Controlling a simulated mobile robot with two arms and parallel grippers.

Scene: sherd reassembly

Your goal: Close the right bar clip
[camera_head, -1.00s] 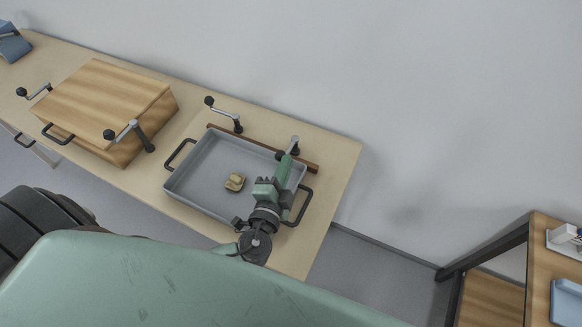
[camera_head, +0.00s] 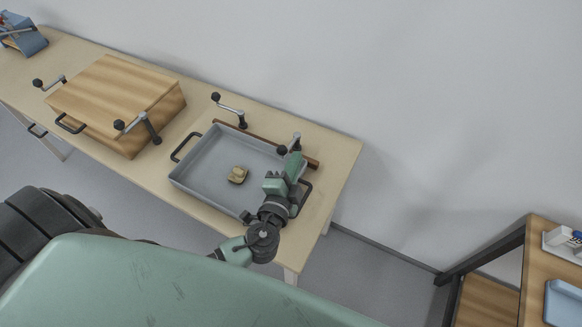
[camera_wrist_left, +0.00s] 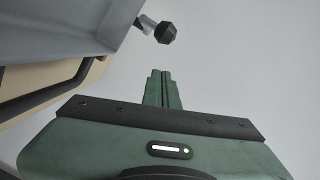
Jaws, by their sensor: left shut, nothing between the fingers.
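The right bar clip (camera_head: 296,139), a grey lever with a black knob, stands at the right end of the brown bar (camera_head: 312,162) behind the grey tray. The left bar clip (camera_head: 229,108) stands at the bar's other end, its arm pointing back left. My left gripper (camera_head: 296,163) is shut and empty over the tray's right side, just in front of the right clip, and partly hides the bar. In the left wrist view the shut fingers (camera_wrist_left: 162,88) point toward a black knob (camera_wrist_left: 165,33), with a gap between them. My right gripper is out of view.
The grey tray (camera_head: 205,160) holds a small tan sherd (camera_head: 237,175). Its right handle (camera_head: 304,197) is close to my left gripper. A wooden box (camera_head: 115,95) with levers stands left on the table (camera_head: 340,160). A wall is behind; another table stands at right.

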